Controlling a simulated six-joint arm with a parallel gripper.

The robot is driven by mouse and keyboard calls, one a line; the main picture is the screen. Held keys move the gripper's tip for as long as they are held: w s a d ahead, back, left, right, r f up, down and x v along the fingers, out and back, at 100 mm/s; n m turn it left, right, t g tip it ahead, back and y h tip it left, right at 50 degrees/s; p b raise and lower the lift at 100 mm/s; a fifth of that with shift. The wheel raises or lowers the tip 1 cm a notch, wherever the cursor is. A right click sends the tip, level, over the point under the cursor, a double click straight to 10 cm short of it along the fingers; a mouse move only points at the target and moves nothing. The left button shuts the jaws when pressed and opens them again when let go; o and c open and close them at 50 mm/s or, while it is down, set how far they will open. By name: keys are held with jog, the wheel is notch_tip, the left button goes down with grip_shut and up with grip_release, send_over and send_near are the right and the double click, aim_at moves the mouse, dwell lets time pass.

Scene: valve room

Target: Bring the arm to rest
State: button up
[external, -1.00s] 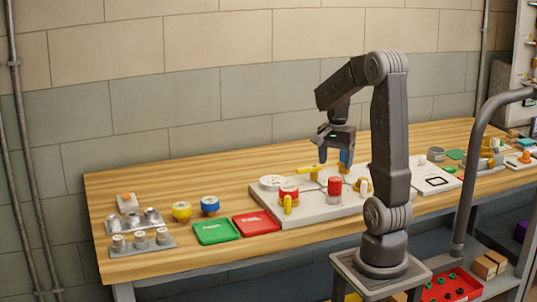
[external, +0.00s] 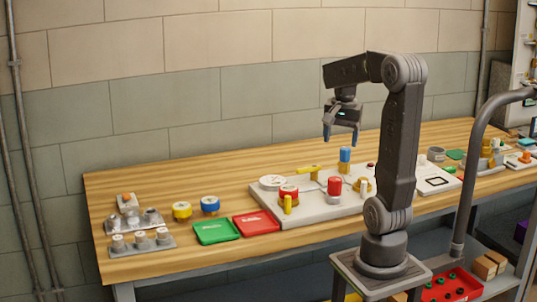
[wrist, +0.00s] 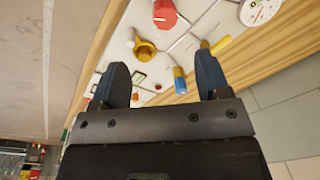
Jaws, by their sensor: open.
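My gripper (external: 342,133) is open and empty, raised above the wooden bench and the white valve board (external: 310,205). In the wrist view its two dark blue fingers (wrist: 162,82) are apart, with nothing between them but the board below. On the board are a blue-topped valve (external: 345,160), a red knob (external: 334,187), a red and yellow valve (external: 288,194) and a round white gauge (external: 272,182). The blue valve (wrist: 179,80) also shows in the wrist view, apart from the fingers.
A green tray (external: 216,232) and a red tray (external: 256,223) lie left of the board. Yellow (external: 181,210) and blue (external: 209,205) knobs stand behind them. A grey curved rail (external: 475,150) rises at right. The air around my gripper is free.

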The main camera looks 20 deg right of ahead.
jog(key=s+n+t, duration=0.4)
jog(key=s+n, duration=0.4)
jog(key=s, duration=0.2)
jog(key=shift+s+a+r+t, duration=0.15)
jog(key=shift+s+t, duration=0.15)
jog(key=shift+s, duration=0.1)
dwell(4.2)
